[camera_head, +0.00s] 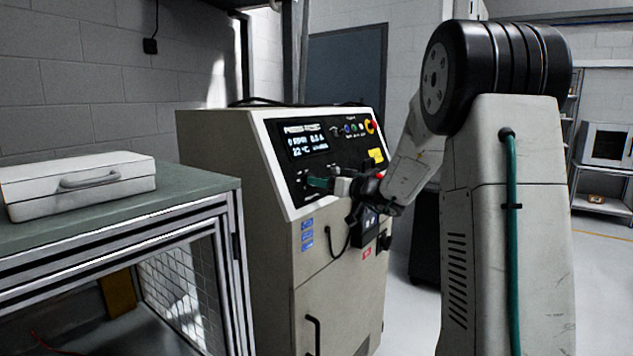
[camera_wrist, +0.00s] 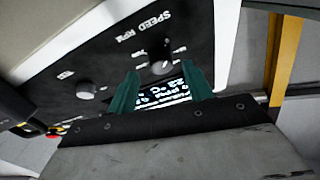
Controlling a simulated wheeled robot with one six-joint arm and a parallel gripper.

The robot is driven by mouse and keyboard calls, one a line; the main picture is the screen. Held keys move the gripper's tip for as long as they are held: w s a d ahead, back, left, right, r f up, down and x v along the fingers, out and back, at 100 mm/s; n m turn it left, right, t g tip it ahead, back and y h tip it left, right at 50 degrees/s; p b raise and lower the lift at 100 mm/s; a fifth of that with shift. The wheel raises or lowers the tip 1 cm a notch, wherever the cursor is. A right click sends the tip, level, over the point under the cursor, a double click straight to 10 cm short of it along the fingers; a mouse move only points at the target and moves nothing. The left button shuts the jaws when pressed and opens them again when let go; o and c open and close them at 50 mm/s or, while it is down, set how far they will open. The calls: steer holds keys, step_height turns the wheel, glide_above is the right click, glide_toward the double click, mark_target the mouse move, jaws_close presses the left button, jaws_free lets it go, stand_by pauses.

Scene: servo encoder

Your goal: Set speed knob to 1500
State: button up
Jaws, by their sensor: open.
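The control panel (camera_head: 290,160) is the dark sloped face of a beige machine cabinet. In the wrist view, the panel carries a "SPEED RPM" label (camera_wrist: 146,27), turned in the picture. A small round knob (camera_wrist: 161,67) with scale marks shows between the fingertips of my gripper (camera_wrist: 160,70). A second knob (camera_wrist: 86,90) sits to the left; which one the speed label belongs to is unclear. My gripper's green fingers are open, one on each side of the first knob, and contact cannot be told. In the head view my gripper (camera_head: 318,183) is at the panel's lower part, hiding some of it.
A lit display (camera_head: 306,140) is at the panel's upper left, with coloured buttons and a red emergency stop (camera_head: 370,127) to its right. A green-topped bench (camera_head: 120,210) with a white case (camera_head: 80,184) stands left of the cabinet. Open floor lies at right.

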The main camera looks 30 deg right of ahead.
steer(key=shift+x, duration=1.2)
steer(key=c, duration=1)
steer(key=shift+o, duration=0.2)
steer(key=shift+a, duration=0.1)
